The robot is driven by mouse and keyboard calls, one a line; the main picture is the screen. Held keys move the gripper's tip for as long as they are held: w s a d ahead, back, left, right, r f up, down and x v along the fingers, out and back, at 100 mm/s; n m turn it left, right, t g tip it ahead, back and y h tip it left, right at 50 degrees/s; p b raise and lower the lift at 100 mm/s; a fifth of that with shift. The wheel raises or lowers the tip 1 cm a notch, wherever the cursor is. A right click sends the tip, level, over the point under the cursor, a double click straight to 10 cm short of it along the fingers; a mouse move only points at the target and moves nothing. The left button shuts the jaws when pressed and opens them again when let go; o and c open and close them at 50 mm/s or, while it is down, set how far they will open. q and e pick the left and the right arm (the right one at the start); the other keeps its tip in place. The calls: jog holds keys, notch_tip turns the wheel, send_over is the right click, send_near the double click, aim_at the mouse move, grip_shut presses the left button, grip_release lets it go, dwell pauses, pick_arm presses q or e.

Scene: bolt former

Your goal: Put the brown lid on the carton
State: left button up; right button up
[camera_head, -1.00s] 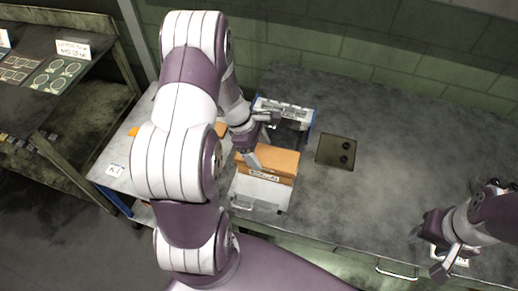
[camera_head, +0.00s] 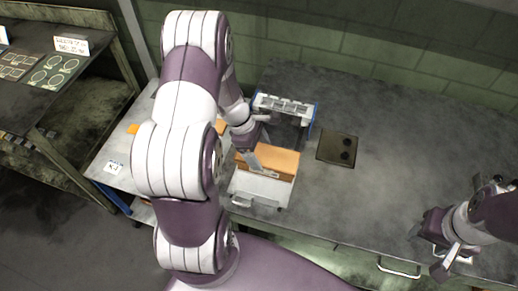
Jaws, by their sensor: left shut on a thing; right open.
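My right gripper (camera_head: 438,248) is open and empty near the bench's front edge at the far right, well away from the lid and carton.
A blue-and-white fixture (camera_head: 285,108) stands just behind the lid. A dark plate with two round knobs (camera_head: 337,149) lies to its right. A side table (camera_head: 113,172) and a dark rack (camera_head: 50,60) are at left. The bench's middle right is clear.

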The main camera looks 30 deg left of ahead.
pick_arm(q)
jog(key=o, duration=0.9)
jog(key=shift+r, duration=0.1)
jog(key=v, duration=1.2)
jog(key=shift+a+r, duration=0.2)
